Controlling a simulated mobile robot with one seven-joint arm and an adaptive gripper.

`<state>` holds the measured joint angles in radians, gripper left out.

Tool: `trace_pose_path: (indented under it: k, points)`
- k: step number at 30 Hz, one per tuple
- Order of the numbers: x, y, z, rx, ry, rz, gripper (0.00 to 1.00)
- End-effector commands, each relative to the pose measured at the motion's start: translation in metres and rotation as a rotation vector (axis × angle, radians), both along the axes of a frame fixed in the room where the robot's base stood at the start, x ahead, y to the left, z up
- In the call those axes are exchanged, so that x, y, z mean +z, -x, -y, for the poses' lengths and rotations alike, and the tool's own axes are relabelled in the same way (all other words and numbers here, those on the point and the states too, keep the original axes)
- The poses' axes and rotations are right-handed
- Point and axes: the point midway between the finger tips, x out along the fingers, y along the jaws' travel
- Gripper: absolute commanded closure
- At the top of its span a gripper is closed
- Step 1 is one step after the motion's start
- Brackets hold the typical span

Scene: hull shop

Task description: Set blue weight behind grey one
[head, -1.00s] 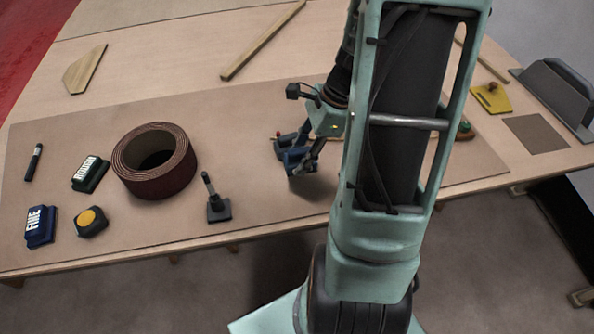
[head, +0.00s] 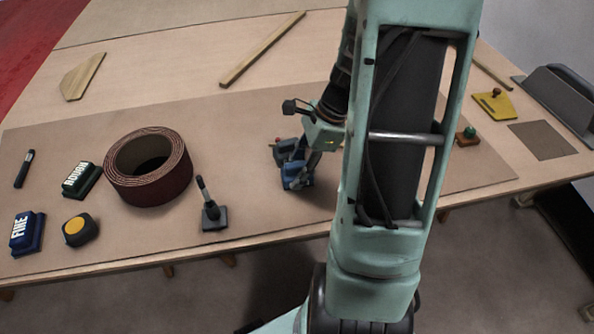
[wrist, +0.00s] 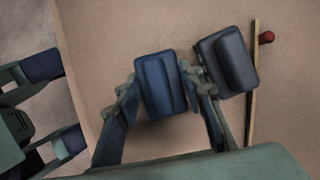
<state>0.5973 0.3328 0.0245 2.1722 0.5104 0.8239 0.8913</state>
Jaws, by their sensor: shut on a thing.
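The blue weight (wrist: 162,84) is a block with a raised grip bar, between the two fingers of my gripper (wrist: 160,92) in the wrist view. My gripper (head: 304,166) is shut on it. In the head view the blue weight (head: 294,181) shows low at the fingertips, partly covered by them. I cannot tell whether it touches the board. The dark grey weight (wrist: 229,61) lies just right of it in the wrist view, close to the right finger. In the head view the grey weight (head: 287,150) is on the far side of the blue one, partly hidden.
A red knob (wrist: 266,38) and wooden strip (wrist: 253,84) lie beyond the grey weight. An upright-handled tool (head: 213,214) and a brown abrasive roll (head: 150,190) stand to the left. The board's near middle is clear. My arm hides part of the right side.

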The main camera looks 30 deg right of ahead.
Motion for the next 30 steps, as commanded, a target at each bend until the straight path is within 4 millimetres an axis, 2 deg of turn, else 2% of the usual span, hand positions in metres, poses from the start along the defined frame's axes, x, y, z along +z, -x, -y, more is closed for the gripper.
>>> trace_pose_path:
  k: [3, 4, 8, 16, 20, 23, 30]
  points:
    - [-0.003, -0.001, 0.0, 0.0, 0.0, 0.001, 1.0]
    - [-0.003, 0.0, 0.0, 0.0, 0.0, 0.0, 0.62]
    - [-0.003, 0.0, 0.0, 0.0, 0.0, 0.0, 0.48]
    - [-0.002, 0.0, 0.0, 0.0, 0.0, 0.0, 0.47]
    - [0.006, 0.0, 0.002, 0.0, 0.002, 0.002, 0.47]
    - [0.021, 0.002, 0.008, -0.001, 0.002, 0.002, 0.47]
    - [0.07, 0.006, 0.027, -0.002, 0.002, 0.004, 0.47]
